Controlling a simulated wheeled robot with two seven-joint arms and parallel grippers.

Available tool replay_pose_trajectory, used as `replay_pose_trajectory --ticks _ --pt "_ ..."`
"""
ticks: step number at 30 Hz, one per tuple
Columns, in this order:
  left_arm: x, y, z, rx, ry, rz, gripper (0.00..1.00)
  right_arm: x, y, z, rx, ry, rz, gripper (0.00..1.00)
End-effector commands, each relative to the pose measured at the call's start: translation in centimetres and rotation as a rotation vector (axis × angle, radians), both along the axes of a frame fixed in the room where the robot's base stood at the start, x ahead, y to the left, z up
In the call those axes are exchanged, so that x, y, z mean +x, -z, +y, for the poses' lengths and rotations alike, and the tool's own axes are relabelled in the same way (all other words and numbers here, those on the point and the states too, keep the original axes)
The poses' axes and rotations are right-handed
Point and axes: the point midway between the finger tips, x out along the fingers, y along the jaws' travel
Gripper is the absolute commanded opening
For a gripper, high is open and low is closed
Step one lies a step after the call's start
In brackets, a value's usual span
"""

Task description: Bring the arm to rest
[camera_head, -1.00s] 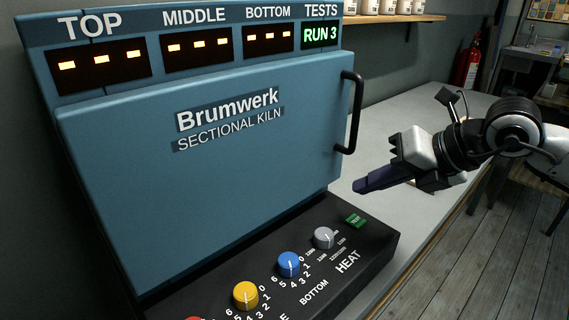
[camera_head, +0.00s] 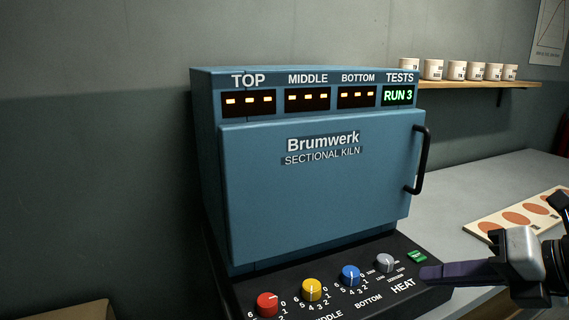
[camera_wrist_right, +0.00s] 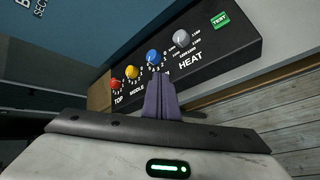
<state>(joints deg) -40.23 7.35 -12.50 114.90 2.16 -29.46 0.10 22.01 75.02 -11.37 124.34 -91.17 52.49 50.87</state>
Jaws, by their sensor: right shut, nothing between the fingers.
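My right gripper (camera_head: 428,274) is at the lower right of the head view, its dark purple fingers shut and empty. They point left, in front of the right end of the kiln's control panel in the picture; whether they touch it I cannot tell. In the right wrist view the closed fingers (camera_wrist_right: 161,99) point toward the panel (camera_wrist_right: 215,52). The blue kiln (camera_head: 315,190) has its door closed. My left gripper is not in view.
The panel carries red (camera_head: 267,304), yellow (camera_head: 312,289), blue (camera_head: 350,275) and grey (camera_head: 385,262) knobs and a green TEST button (camera_head: 417,257). A board with orange ovals (camera_head: 517,218) lies on the grey bench (camera_head: 470,188). Several cups (camera_head: 457,70) stand on a shelf (camera_head: 480,85).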

Motion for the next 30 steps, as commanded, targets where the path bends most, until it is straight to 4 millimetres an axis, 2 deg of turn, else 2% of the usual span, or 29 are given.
replay_pose_trajectory --ticks 3,6,11,14,17,20,21,23,24,26,27,30 --pt "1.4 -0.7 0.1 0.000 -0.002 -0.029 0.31 -0.5 -0.7 3.7 0.159 -0.061 -0.027 0.00" --pt "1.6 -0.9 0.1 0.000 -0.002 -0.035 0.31 -1.0 -2.0 6.6 0.322 -0.098 -0.057 0.00" --pt "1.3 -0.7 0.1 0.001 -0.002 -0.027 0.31 -1.6 -5.4 10.1 0.671 -0.094 -0.114 0.00" --pt "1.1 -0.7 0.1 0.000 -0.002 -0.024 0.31 -1.1 -8.1 10.0 0.969 0.001 -0.154 0.00" --pt "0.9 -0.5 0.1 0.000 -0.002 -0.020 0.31 0.3 -8.9 7.0 1.267 0.215 -0.173 0.00" --pt "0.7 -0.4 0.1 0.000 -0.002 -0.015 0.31 1.7 -6.1 2.4 1.493 0.522 -0.148 0.00" --pt "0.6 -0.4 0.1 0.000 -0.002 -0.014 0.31 1.9 -4.0 0.6 1.558 0.664 -0.122 0.00" --pt "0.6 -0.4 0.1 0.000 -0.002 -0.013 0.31 1.7 0.0 -1.8 1.626 0.885 -0.067 0.00" --pt "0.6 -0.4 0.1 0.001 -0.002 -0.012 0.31 1.2 2.8 -3.0 1.648 1.024 -0.025 0.00" --pt "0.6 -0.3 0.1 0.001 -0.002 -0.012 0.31 0.0 7.1 -4.2 1.657 1.220 0.050 0.00" --pt "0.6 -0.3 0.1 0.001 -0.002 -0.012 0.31 -1.1 9.9 -4.6 1.649 1.342 0.108 0.00" --pt "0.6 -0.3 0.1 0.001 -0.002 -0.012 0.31 -4.8 16.4 -4.6 1.590 1.618 0.265 0.00"
